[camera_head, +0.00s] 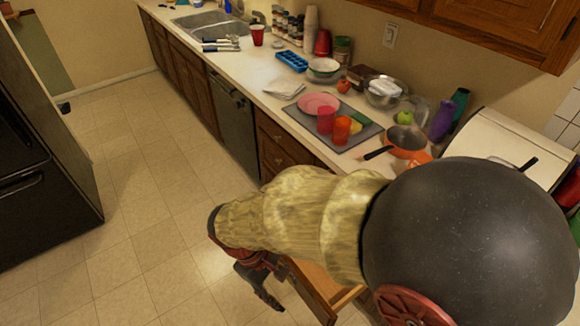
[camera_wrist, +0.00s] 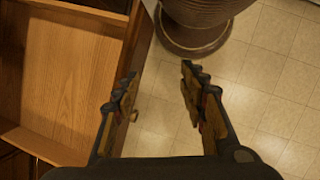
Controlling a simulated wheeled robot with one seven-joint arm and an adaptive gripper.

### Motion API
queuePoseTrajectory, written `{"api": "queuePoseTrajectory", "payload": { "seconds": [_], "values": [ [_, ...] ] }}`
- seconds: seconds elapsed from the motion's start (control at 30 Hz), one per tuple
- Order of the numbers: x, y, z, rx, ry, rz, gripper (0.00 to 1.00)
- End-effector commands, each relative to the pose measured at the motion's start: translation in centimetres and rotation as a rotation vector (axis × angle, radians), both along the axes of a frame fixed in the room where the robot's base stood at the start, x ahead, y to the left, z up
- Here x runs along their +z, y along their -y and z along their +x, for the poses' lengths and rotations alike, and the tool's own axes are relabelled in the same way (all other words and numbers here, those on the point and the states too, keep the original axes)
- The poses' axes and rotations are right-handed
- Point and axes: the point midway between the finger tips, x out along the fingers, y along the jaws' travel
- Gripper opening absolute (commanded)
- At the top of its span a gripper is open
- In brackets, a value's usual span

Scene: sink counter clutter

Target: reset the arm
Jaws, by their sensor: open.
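My gripper (camera_wrist: 160,80) is open and empty in the wrist view, its two fingers well apart with floor between and beyond them. An open wooden drawer (camera_wrist: 70,75) lies to the left of the fingers, and its inside looks empty in the part that shows. In the head view my arm reaches across the lower middle, and my gripper (camera_head: 262,285) hangs low by the open drawer (camera_head: 318,285). My arm hides part of the drawer and the cabinet front there.
The counter (camera_head: 255,90) holds a grey mat (camera_head: 345,143) with a pink plate (camera_head: 319,102) and red cups, a pan (camera_head: 405,140), bowls and several jars. A sink (camera_head: 210,22) is at the far end. A black fridge (camera_head: 40,150) stands left. The tiled floor (camera_head: 150,170) between is clear.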

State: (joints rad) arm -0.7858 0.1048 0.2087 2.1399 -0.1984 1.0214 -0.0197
Motion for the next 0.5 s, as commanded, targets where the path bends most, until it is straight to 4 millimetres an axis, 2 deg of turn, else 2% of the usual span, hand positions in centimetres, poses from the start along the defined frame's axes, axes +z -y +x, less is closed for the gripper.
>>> {"api": "queuePoseTrajectory", "payload": {
  "seconds": [0.03, 0.1, 0.27, 0.5],
  "values": [
    [1.5, 1.0, 0.3, -0.059, 0.031, 0.049, 0.42],
    [3.3, 2.3, 0.6, -0.137, 0.069, 0.111, 0.42],
    [7.1, 5.4, 0.9, -0.308, 0.171, 0.245, 0.42],
    [12.3, 10.8, 0.5, -0.537, 0.348, 0.403, 0.42]
  ]
}}
